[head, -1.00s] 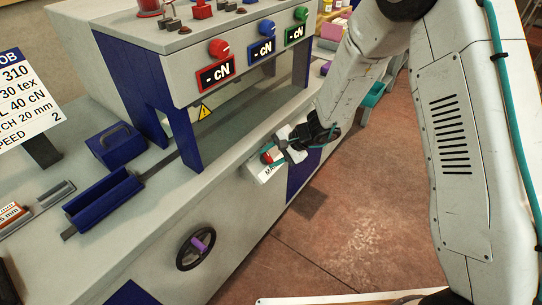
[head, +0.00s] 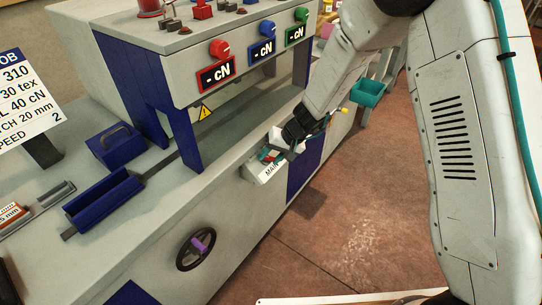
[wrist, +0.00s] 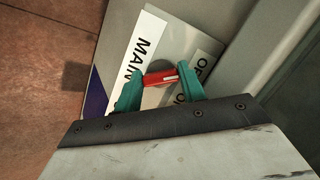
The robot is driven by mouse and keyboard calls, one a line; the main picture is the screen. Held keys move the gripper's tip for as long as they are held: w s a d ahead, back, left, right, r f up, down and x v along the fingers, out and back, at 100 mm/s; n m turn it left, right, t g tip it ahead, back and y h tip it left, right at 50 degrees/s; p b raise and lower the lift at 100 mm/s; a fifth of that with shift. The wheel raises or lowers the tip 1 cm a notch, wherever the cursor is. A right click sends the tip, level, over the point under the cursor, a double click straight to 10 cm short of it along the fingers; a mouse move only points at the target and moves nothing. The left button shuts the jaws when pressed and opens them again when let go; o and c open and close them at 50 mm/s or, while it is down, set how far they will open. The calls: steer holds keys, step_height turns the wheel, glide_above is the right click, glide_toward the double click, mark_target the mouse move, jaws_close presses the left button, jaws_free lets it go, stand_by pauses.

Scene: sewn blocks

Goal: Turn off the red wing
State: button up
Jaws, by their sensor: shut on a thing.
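The red wing (wrist: 161,78) is a small red handle with a pale line on it, on a grey switch plate. In the wrist view it sits between the two teal fingertips of my gripper (wrist: 160,84), which is shut on it. A white label reading "MAIN" (wrist: 137,60) lies to its left. Another white label (wrist: 197,67), partly covered by a finger, lies to its right. In the head view my gripper (head: 275,153) is at the switch box (head: 265,173) on the bench front, and the wing is mostly hidden there.
The grey bench with a blue-legged frame carries red, blue and green knobs above "cN" displays (head: 215,73). A handwheel (head: 196,249) with a purple grip is on the bench front. A teal bin (head: 367,92) stands behind. The brown floor (head: 345,215) at right is clear.

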steer(key=shift+w, duration=0.1)
stand_by(0.3)
steer(key=o, duration=0.7)
steer(key=w+v, duration=0.1)
steer(key=v, duration=0.6)
steer(key=shift+s+d+r, duration=0.2)
steer(key=shift+s+r, duration=0.15)
steer(key=shift+s, duration=0.2)
